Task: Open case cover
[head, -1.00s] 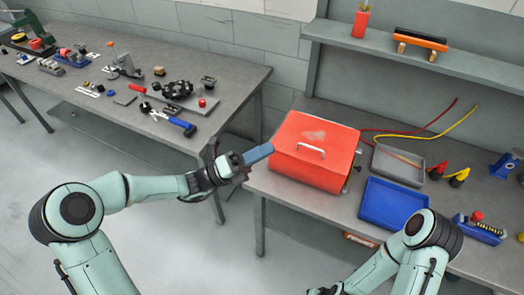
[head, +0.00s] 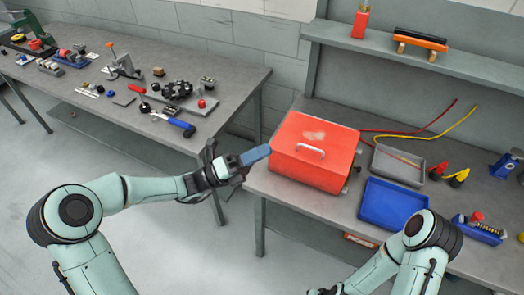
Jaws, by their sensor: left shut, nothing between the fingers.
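The red case (head: 312,150) sits on the right workbench near its left end. Its cover is down and has a pale handle (head: 310,150) on top and a light worn patch behind it. My left gripper (head: 257,155), with blue fingers, is shut and empty at the left side of the case. Its fingertips are very close to the case's left edge; I cannot tell whether they touch. Of my right arm, only links show at the bottom right; a dark part shows at the bottom edge, and its fingers are not visible.
On the right bench are a blue tray (head: 392,203), a grey tray (head: 398,163), and red and yellow cables (head: 440,125). A shelf (head: 400,55) runs above the bench. The left bench (head: 225,88) holds several tools. A floor gap separates the benches.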

